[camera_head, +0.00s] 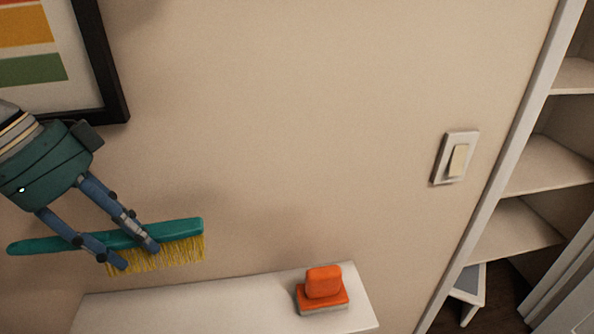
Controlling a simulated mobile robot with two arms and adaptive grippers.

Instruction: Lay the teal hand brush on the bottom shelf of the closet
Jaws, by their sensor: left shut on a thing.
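The teal hand brush (182,229) has a long teal back and yellow bristles that point down. My left gripper (134,257) is shut on the brush near the middle of its length and holds it in front of the wall, at the left of the head view. The brush's handle end points left. The closet (543,165) stands open at the right edge, with several pale shelves. The lowest shelf in sight (512,232) lies above a dark floor. My right gripper is not in view.
A white ledge (220,303) runs along the bottom, with an orange scrubbing brush or sponge (323,285) on it. A light switch (456,158) and a framed picture (112,75) are on the wall. A small white stool-like object (468,285) stands below the closet shelves.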

